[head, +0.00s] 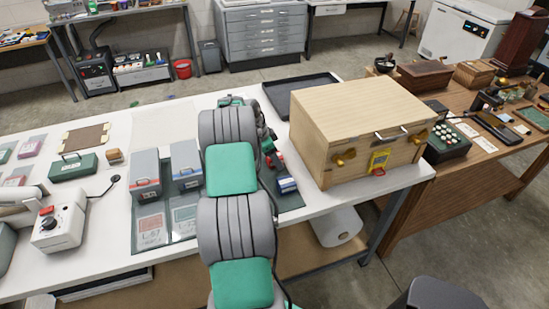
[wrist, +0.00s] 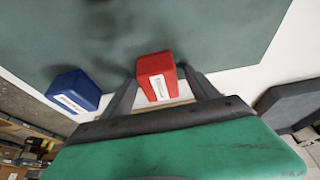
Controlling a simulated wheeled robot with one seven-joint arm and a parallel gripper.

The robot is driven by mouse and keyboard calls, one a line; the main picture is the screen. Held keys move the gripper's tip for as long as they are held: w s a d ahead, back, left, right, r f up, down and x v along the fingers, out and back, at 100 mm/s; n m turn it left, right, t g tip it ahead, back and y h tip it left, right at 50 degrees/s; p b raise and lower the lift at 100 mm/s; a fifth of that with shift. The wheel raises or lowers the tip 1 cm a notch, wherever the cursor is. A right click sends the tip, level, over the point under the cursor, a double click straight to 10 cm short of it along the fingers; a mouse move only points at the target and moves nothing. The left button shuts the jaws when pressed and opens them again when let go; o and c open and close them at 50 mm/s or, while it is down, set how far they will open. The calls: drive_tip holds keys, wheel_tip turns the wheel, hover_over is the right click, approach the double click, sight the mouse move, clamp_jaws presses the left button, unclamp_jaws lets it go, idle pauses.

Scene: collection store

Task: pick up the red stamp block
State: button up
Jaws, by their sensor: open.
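The red stamp block (wrist: 156,76) stands on a dark green mat (wrist: 220,25) in the wrist view, with a white label on the side facing the camera. My gripper (wrist: 160,78) is open, with one finger on each side of the red block. I cannot tell whether either finger touches it. A blue block (wrist: 73,92) with a white label stands to the left, outside the fingers. In the head view my arm hides most of this spot; the blue block (head: 287,185) shows just right of the arm.
A wooden chest (head: 350,125) stands close to the right of my arm, with a dark tray (head: 285,88) behind it. A dark object (wrist: 290,103) lies right of the gripper.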

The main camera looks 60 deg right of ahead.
drive_tip(key=c, duration=1.5)
